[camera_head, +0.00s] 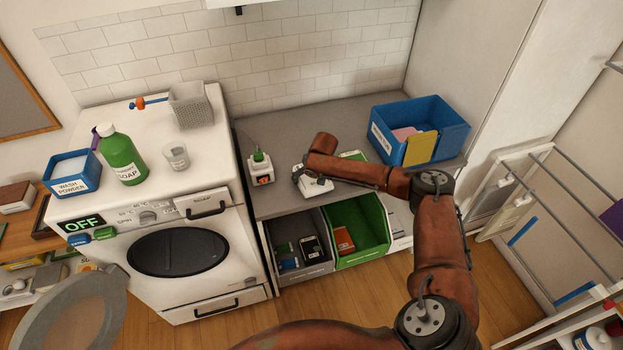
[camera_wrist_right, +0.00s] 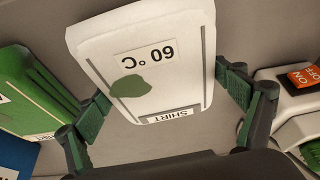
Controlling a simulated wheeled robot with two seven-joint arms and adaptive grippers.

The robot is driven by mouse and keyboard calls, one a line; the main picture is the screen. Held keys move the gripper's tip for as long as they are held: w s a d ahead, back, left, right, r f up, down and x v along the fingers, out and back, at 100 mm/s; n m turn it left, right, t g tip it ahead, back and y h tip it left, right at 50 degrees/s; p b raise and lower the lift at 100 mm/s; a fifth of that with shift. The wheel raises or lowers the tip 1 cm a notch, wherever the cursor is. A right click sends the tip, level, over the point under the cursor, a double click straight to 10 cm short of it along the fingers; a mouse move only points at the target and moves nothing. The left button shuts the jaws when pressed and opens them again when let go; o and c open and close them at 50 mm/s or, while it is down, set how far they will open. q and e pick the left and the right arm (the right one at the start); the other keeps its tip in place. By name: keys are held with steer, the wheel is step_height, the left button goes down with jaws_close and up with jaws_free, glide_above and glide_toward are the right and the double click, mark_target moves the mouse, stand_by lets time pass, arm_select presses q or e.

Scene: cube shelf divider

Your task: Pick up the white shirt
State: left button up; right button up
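The white shirt (camera_wrist_right: 150,60) is a flat, folded white piece with grey stripes, a "60 °C" label, a "SHIRT" label and a green stain. In the head view the shirt (camera_head: 316,187) is a small white patch on the grey counter, partly covered by my right arm. My right gripper (camera_wrist_right: 168,98) is over it, with its green-padded fingers spread wide, one at each side edge. I cannot tell whether the pads touch the shirt. In the head view my right gripper (camera_head: 300,178) is small and partly hidden. My left gripper is out of view.
A white device with an orange switch (camera_head: 260,168) stands left of the shirt. A blue box (camera_head: 446,140) stands at the counter's back right. Grey (camera_head: 318,265) and green (camera_head: 372,258) bins sit below. A washing machine (camera_head: 175,225) carries a green soap bottle (camera_head: 121,155).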

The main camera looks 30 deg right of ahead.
steer(key=c, duration=0.8)
